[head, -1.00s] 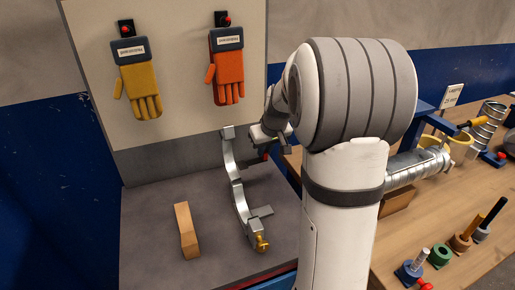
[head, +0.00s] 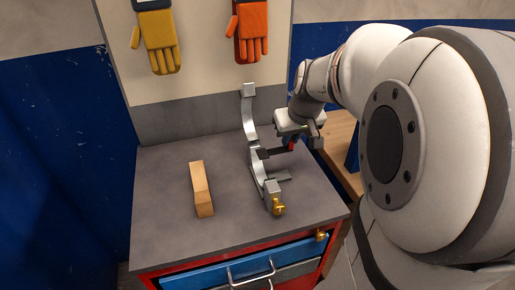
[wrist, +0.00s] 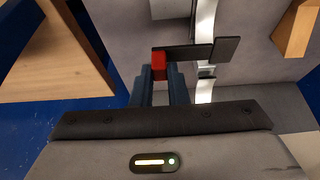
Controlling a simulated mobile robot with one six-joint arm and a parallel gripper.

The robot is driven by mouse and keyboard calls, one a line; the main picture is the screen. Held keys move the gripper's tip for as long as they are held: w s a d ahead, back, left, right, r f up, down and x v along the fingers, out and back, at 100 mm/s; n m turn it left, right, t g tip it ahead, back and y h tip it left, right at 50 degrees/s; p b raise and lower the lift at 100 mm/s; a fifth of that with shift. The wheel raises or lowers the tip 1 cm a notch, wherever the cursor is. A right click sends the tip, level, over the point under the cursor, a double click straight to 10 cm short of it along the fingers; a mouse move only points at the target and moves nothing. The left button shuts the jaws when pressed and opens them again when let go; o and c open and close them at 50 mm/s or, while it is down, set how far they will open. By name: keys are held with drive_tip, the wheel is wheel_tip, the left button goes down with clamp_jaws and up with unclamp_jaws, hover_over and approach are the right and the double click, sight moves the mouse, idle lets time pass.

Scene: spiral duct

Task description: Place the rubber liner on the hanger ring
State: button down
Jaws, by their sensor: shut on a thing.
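The rubber liner (wrist: 190,52) is a dark strip with a squarish end and a red tab (wrist: 158,66). My gripper (wrist: 158,76) is shut on the red tab, its two blue fingers on either side. In the head view the liner (head: 272,153) points left from my gripper (head: 291,143) to the middle of the hanger ring. The hanger ring (head: 250,122) is a grey metal curved band on the grey bench top, with a brass knob (head: 278,207) at its near end. In the wrist view the liner crosses over the ring's band (wrist: 205,25); whether they touch I cannot tell.
A wooden block (head: 202,188) lies left of the ring on the bench top (head: 165,215). A yellow glove (head: 157,40) and an orange glove (head: 250,32) hang on the board behind. A blue drawer (head: 215,275) is below. Left of the block is clear.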

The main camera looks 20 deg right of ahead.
wheel_tip(320, 180, down, 9)
drive_tip(key=shift+f, duration=0.15)
idle(0.4)
drive_tip(key=shift+f+b, duration=0.15)
drive_tip(key=shift+b, duration=0.15)
drive_tip(key=c, duration=1.4)
unclamp_jaws()
drive_tip(key=shift+c, duration=0.2)
drive_tip(key=shift+r+p, duration=0.3)
drive_tip(key=shift+r, duration=0.05)
drive_tip(key=v, duration=1.1)
drive_tip(key=s+a+f+g, duration=0.2)
drive_tip(key=s+a+f, duration=0.2)
drive_tip(key=s+a, duration=0.6)
drive_tip(key=shift+s+a, duration=0.15)
drive_tip(key=shift+s, duration=0.55)
